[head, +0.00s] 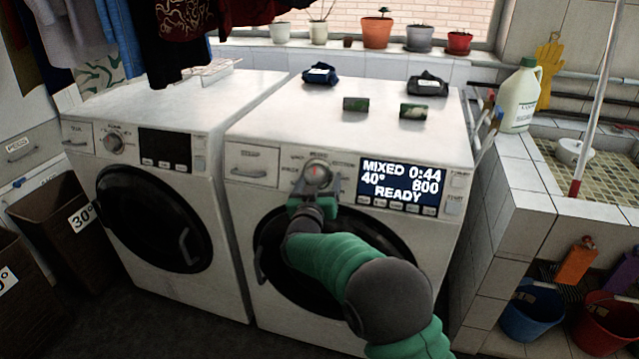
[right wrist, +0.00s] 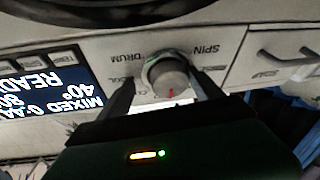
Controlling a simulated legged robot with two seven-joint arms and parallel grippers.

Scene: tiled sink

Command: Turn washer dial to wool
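The washer dial (head: 317,171), round and grey with a red mark, is on the front panel of the right-hand washer (head: 350,125). The display (head: 400,183) beside it reads MIXED 0:44, 40°, 800, READY. My right gripper (head: 316,184) is at the dial, its fingers on either side of it. In the right wrist view, which is upside down, the dial (right wrist: 168,74) is between the open fingers (right wrist: 163,78), with a small gap on the left. Panel labels SPIN and DRUM show there; I cannot read a wool label. My left gripper is out of view.
A second washer (head: 175,130) with a dark display stands to the left. Dark cloth bundles (head: 320,75) and green camouflage boxes (head: 414,111) lie on the right washer's top. A tiled ledge with a white jug (head: 521,95) is to the right. Laundry hangs at upper left.

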